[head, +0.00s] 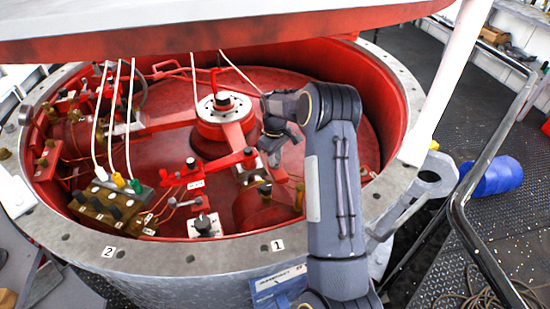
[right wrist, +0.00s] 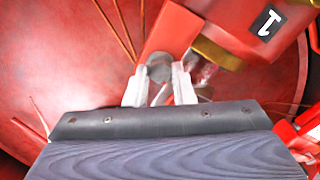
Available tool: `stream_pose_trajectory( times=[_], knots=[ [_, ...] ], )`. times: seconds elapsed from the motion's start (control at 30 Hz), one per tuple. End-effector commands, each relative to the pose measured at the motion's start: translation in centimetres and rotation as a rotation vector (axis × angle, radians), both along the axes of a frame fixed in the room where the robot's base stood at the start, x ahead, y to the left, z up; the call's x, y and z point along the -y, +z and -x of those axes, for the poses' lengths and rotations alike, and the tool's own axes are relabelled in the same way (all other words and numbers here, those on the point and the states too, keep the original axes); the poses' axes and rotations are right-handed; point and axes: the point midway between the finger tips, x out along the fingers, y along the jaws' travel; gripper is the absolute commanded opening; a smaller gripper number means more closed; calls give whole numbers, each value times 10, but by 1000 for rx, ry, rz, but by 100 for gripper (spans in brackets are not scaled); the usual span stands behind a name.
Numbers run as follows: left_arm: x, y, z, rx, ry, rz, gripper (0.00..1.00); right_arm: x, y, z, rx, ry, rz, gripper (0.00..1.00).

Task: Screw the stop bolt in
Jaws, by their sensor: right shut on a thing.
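In the right wrist view the two pale fingers of my right gripper (right wrist: 160,86) are shut on a small grey metal piece with a round end, which looks like the stop bolt (right wrist: 159,68). It sits at the lower edge of a red block (right wrist: 190,40). I cannot tell how deep it is in its hole. In the head view my right gripper (head: 272,150) reaches down into the red round housing (head: 385,100), right of the central hub (head: 223,115). The bolt is hidden there by my gripper. My left gripper is not in view.
A brass-coloured collar (right wrist: 218,53) and a plate marked 1 (right wrist: 268,20) lie close right of the fingers. A red lid (head: 200,35) hangs over the housing. A valve block (head: 115,205) with white hoses stands at left. A grey rim (head: 180,262) surrounds the opening.

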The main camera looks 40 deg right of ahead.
Motion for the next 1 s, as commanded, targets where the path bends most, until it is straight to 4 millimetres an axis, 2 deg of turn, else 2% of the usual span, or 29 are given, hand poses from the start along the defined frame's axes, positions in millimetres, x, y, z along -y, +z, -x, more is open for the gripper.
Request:
stream_pose_trajectory(
  times=[0.03, 1.0],
  knots=[
    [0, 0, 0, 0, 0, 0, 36, 2, 6, -3, 14, -44, 7, 0],
    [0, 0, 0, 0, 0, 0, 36, 2, 6, -4, 15, -965, 4, 0]
  ],
)
